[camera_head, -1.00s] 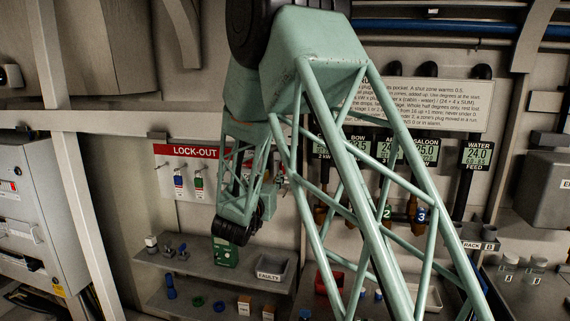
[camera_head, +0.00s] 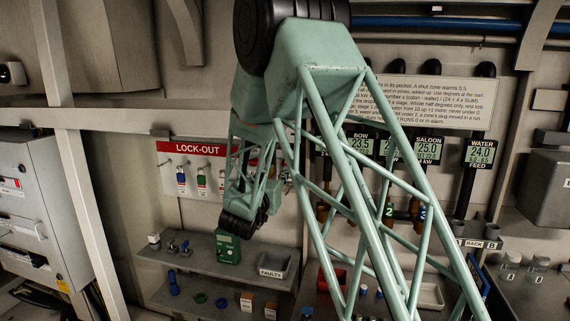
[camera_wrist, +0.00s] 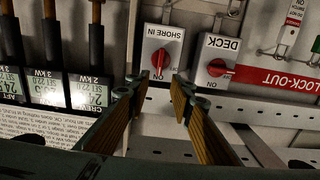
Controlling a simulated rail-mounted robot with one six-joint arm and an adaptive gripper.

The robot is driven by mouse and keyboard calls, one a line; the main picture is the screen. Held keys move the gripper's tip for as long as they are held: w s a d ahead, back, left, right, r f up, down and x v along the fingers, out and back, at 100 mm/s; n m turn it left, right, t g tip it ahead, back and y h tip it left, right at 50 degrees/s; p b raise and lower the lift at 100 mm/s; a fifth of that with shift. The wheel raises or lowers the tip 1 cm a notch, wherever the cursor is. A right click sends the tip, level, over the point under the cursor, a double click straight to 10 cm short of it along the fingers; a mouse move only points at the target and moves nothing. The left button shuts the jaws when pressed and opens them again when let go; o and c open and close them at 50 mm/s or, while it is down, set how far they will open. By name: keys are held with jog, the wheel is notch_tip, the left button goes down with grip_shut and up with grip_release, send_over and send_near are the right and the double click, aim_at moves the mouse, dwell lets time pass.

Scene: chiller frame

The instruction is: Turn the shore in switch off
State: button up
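The shore in switch (camera_wrist: 163,55) is a white plate with a red rotary knob, upside down in the wrist view at upper centre. Its red handle (camera_wrist: 159,61) lies roughly along the picture's vertical, with its lower end beside the ON mark. My gripper (camera_wrist: 158,92) is open and empty. Its two fingers point at the switch, one to each side below the knob, apart from it. In the head view, my arm hides the switch and most of the gripper.
A similar DECK switch (camera_wrist: 221,58) sits just right of the shore in switch. The red lock-out strip (camera_wrist: 280,79) is further right. Dark heater displays (camera_wrist: 88,90) with pipes stand at left. A shelf (camera_head: 205,262) holds small parts and a FAULTY bin (camera_head: 274,265).

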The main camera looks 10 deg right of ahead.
aim_at(285, 162)
jog(key=x, duration=1.1)
jog(key=shift+w+d+p, duration=0.1)
jog(key=shift+d+p, duration=0.05)
jog(key=shift+p, duration=0.25)
jog(key=shift+c, duration=0.9)
grip_shut()
